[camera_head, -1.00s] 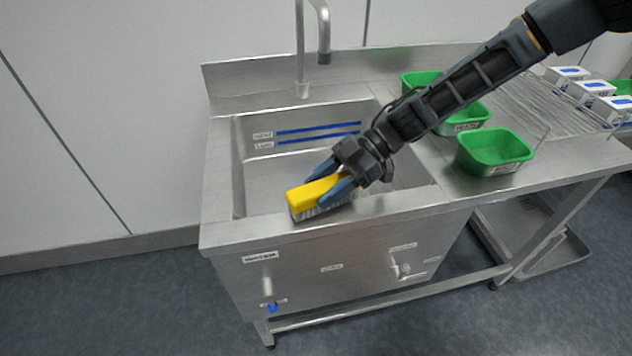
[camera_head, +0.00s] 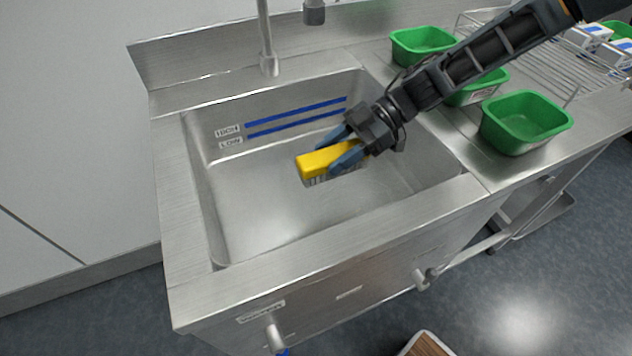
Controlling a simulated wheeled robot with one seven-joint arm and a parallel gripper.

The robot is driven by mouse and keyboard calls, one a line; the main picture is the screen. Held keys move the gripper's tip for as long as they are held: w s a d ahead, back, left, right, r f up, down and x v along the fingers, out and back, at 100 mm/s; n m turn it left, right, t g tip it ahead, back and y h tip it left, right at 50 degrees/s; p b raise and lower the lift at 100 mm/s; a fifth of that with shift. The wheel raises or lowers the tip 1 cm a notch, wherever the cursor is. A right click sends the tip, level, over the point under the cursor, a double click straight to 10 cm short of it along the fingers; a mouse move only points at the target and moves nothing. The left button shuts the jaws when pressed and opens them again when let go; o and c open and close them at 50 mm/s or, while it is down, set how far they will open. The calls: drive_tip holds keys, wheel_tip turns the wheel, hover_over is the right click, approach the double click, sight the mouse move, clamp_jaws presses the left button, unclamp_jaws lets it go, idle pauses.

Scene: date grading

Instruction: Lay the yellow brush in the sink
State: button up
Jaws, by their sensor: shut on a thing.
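The yellow brush (camera_head: 318,163) has a yellow block back and pale bristles pointing down. My gripper (camera_head: 343,154) is shut on it, with a blue finger on each side. In the picture the brush is over the open basin of the steel sink (camera_head: 250,208), inside its rim. I cannot tell exactly how high it is above the floor of the basin. The basin looks empty, with two blue level lines on its back wall.
A tap (camera_head: 266,45) stands behind the basin. Green tubs (camera_head: 527,121) stand on the counter to the right, near a wire rack (camera_head: 540,60) with white boxes. The sink's front rim (camera_head: 330,245) is clear. A brown-topped thing (camera_head: 427,345) shows at the bottom edge.

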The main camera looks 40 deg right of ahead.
drive_tip(key=shift+w+a+f, duration=0.2)
drive_tip(key=shift+f, duration=0.1)
drive_tip(key=x, duration=0.6)
drive_tip(key=p+x, duration=0.1)
drive_tip(key=x, duration=0.5)
drive_tip(key=shift+w+d+f+p, duration=0.1)
drive_tip(key=shift+w+f+p, duration=0.15)
drive_tip(key=shift+f+p, duration=0.05)
drive_tip(key=shift+f, duration=2.05)
drive_tip(key=shift+f, duration=0.15)
drive_tip(key=o, duration=1.1)
